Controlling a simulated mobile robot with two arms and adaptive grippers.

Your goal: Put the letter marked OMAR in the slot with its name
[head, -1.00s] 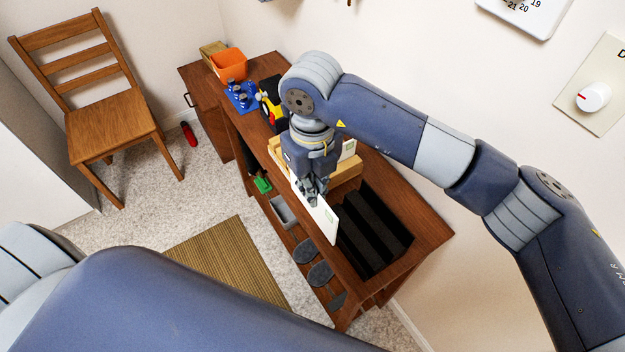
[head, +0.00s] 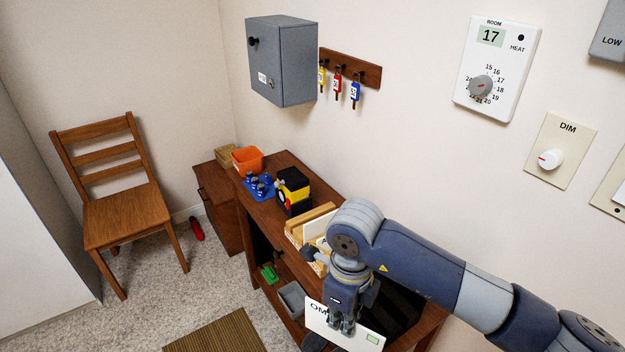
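My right gripper (head: 343,325) is shut on a white letter (head: 372,341) and holds it over the front of the wooden hutch, low in the head view. The letters "OM" show at its left end; the gripper covers the rest of the name. A green stamp is at its right end. A black slotted rack (head: 402,302) on the hutch is mostly hidden behind my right arm. No slot names are readable. A light wooden holder (head: 298,232) with white paper in it stands left of the arm. My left gripper is out of view.
The brown hutch (head: 279,211) also bears a yellow-black object (head: 293,186), a blue tray with cups (head: 258,187) and an orange bin (head: 247,159). A grey cabinet (head: 283,62) and key hooks (head: 350,68) are on the wall. A chair (head: 125,215) stands left.

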